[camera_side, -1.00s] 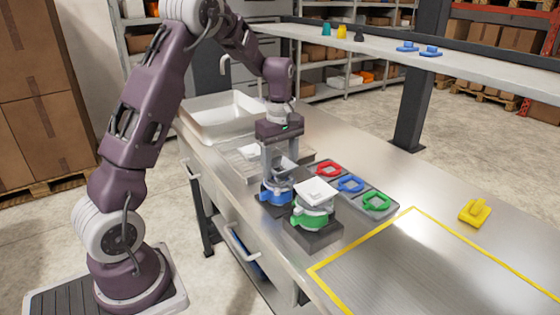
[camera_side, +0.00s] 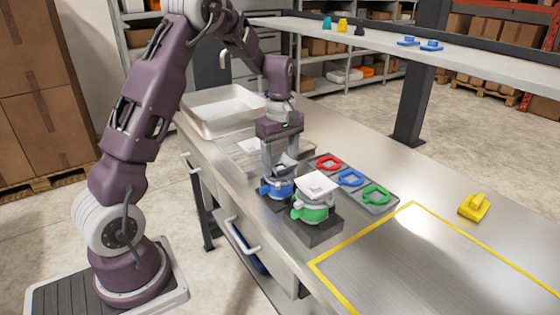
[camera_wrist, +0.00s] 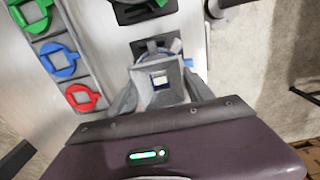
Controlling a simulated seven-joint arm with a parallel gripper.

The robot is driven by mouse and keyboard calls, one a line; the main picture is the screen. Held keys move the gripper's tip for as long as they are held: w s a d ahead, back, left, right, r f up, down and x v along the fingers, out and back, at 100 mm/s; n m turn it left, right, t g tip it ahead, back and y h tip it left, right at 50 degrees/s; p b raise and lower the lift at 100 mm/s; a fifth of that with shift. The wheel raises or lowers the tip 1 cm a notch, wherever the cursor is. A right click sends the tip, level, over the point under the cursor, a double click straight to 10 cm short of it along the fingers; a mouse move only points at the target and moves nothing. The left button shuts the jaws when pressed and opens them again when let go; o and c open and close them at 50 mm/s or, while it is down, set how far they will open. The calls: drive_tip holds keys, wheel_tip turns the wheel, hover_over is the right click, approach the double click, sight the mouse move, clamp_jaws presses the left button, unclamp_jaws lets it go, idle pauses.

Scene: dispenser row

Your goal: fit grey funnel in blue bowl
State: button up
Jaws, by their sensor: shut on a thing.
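The grey funnel (camera_wrist: 147,98), with a square mouth, is between the fingers of my gripper (camera_side: 281,160). In the wrist view my gripper (camera_wrist: 161,95) is shut on it. The blue bowl (camera_side: 277,189) is directly below the funnel in the side view, on a dark base. In the wrist view only a bit of the blue bowl (camera_wrist: 175,46) shows past the funnel's edge. The funnel's lower end is hidden, so I cannot tell whether it is seated in the bowl.
A green bowl (camera_side: 313,214) with a white square-topped piece (camera_side: 317,184) stands close in front. A tray with red, blue and green rings (camera_side: 376,194) lies to the right. A white basin (camera_side: 215,112) is behind. The yellow-taped area (camera_side: 430,255) is clear.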

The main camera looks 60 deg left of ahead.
sight(278, 169)
drive_tip(key=shift+s+d+f, duration=0.1)
drive_tip(key=shift+s+f, duration=0.1)
drive_tip(key=shift+f, duration=0.55)
drive_tip(key=shift+s+d+f, duration=0.1)
drive_tip(key=shift+s+f, duration=0.1)
drive_tip(key=shift+f, duration=0.55)
idle(0.9)
drive_tip(key=o, duration=1.1)
drive_tip(key=shift+w+a+r, duration=0.1)
drive_tip(key=shift+w+r, duration=0.05)
drive_tip(key=shift+r, duration=1.55)
drive_tip(key=o, duration=0.5)
drive_tip(key=shift+r, duration=0.1)
drive_tip(key=shift+o, duration=0.2)
